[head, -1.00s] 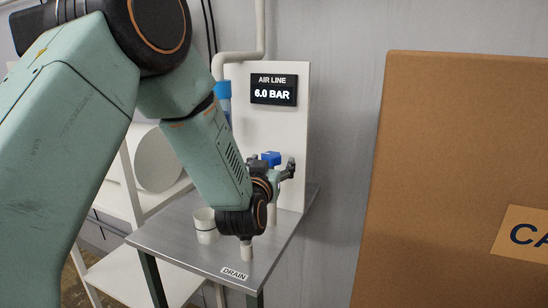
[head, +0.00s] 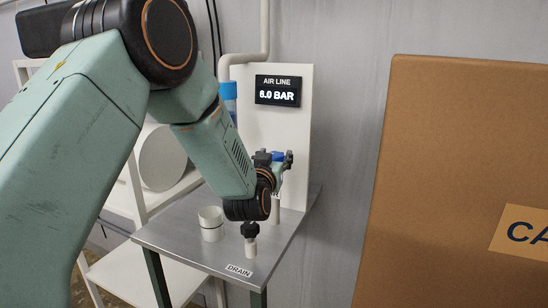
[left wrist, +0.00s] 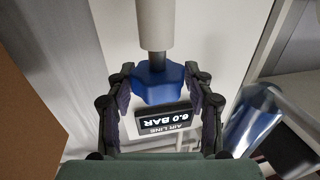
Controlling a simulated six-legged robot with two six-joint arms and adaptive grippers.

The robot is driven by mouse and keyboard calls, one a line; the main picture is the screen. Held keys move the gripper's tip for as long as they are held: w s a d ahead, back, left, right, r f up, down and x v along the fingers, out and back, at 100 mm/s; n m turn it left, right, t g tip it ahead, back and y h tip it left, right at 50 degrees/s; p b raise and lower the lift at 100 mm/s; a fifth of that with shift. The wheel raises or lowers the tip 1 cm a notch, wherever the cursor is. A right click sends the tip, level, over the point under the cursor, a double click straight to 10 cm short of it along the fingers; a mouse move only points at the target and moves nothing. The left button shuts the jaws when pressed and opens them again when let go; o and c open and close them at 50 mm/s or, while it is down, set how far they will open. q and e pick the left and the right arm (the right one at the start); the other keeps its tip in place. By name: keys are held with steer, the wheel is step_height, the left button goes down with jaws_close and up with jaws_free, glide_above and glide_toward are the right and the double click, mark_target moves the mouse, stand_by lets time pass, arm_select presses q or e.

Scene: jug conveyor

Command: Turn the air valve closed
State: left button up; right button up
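The air valve's blue knob (head: 278,156) sits beside the white panel, under the dark AIR LINE display (head: 277,91), which reads 6.0 BAR. In the left wrist view, the blue knob (left wrist: 158,84) tops a grey stem and pale pipe. My left gripper (head: 273,159) is at the knob's height. Its two fingers (left wrist: 160,88) are spread, one on each side of the knob. They are very close to it; I cannot tell whether they touch. The gripper partly hides the knob in the head view. My right gripper is not in view.
A metal table (head: 190,243) carries a white cup (head: 210,224) and a black-topped drain valve (head: 250,231) below my wrist. A large cardboard box (head: 450,170) fills the right side. A white shelf (head: 137,185) stands at left behind my arm.

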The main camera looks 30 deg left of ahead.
arm_select(q)
steer(key=shift+w+d, duration=0.15)
steer(key=shift+w, duration=0.1)
steer(key=c, duration=0.3)
steer(key=shift+f, duration=0.15)
steer(key=c, duration=0.3)
steer(key=shift+h, duration=0.3)
steer(key=m+h, duration=0.3)
steer(key=h, duration=0.2)
steer(key=shift+f+m+t+h, duration=0.15)
steer(key=shift+m+t+h, duration=0.15)
steer(key=shift+m, duration=0.1)
steer(key=shift+f+m+g+h+p, duration=0.1)
steer(key=shift+m+g+h+p, duration=0.4)
steer(key=shift+m+h, duration=1.3)
steer(key=shift+s+d+f+g+h, duration=0.15)
steer(key=shift+g+h, duration=0.25)
steer(key=shift+h, duration=0.5)
steer(key=o, duration=1.1)
steer(key=shift+w+r, duration=0.2)
steer(key=shift+o, duration=0.4)
steer(key=shift+r, duration=0.1)
